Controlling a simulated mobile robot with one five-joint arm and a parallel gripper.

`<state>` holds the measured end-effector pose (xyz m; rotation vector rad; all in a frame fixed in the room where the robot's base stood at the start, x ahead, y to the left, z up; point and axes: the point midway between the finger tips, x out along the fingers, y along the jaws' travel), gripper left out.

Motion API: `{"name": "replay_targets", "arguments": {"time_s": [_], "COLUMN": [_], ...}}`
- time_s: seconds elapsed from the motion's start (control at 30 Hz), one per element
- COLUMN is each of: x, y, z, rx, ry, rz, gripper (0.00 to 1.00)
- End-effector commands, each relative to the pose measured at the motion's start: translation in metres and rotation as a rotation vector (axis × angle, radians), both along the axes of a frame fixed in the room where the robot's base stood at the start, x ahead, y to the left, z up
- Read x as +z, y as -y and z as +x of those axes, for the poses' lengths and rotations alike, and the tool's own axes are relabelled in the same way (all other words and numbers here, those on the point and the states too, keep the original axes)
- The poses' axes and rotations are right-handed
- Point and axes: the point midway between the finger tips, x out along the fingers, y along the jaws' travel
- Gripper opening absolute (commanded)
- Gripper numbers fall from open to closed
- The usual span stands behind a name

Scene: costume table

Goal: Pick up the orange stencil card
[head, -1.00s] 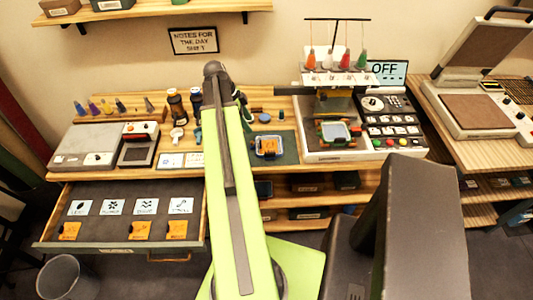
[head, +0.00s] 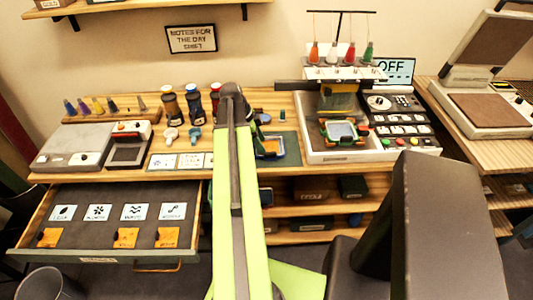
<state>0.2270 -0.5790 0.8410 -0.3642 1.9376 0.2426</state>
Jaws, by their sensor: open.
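Several orange cards are in view. Three lie in the open drawer (head: 90,218) at the left: a left one (head: 50,237), a middle one (head: 125,237) and a right one (head: 168,237), each below a white picture label. Another orange piece (head: 270,147) lies on the dark green mat (head: 291,150) on the table, partly covered by my arm. I cannot tell which one the task names. My arm reaches forward over the table, with its dark joint near the bottles. My gripper's fingers are hidden behind the arm.
Bottles (head: 171,105) and two small cups (head: 194,135) stand left of my arm. A grey box machine (head: 75,147) is at the table's left. A white machine with coloured spools (head: 340,75) stands at the right. A bin (head: 50,285) is below the drawer.

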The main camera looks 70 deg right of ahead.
Motion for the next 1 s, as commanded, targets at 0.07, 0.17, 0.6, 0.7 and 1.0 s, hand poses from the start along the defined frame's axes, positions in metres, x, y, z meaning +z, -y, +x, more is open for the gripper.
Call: {"name": "replay_targets", "arguments": {"time_s": [0.07,0.17,0.6,0.7,1.0], "x": [0.002,0.002,0.002,0.002,0.017], "y": [0.0,0.0,0.0,0.0,0.0], "z": [0.0,0.0,0.0,0.0,0.0], "rx": [0.0,0.0,-0.001,-0.001,-0.001], "ry": [0.0,0.0,0.0,0.0,0.0], "rz": [0.0,0.0,0.001,0.001,0.001], "gripper": [0.53,0.44,0.0,0.0,0.0]}}
